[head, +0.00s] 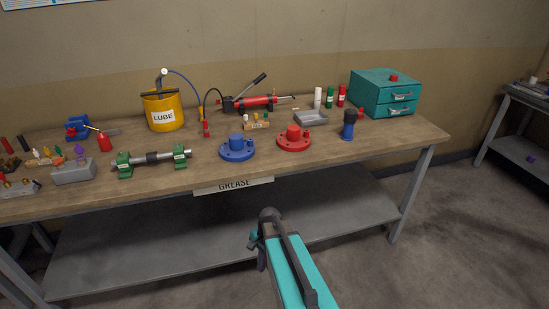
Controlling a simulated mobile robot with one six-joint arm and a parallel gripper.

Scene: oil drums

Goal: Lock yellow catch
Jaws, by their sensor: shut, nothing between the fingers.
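My gripper (262,261) is a small dark shape beside the teal link of my arm, in front of the table and apart from everything on it. It is shut and empty; its fingers are partly hidden and hard to make out. I cannot clearly pick out a yellow catch. The most prominent yellow thing is a bucket (161,121) labelled LUBE, with a dark bar across its top, at the back left. A wooden block (257,125) with small coloured pieces stands at the middle; its details are too small to tell.
A blue flange (237,149) and a red flange (294,139) stand near the front edge. A shaft on green supports (124,164) lies left. A red hand pump (258,104) and teal drawer box (383,93) stand at the back.

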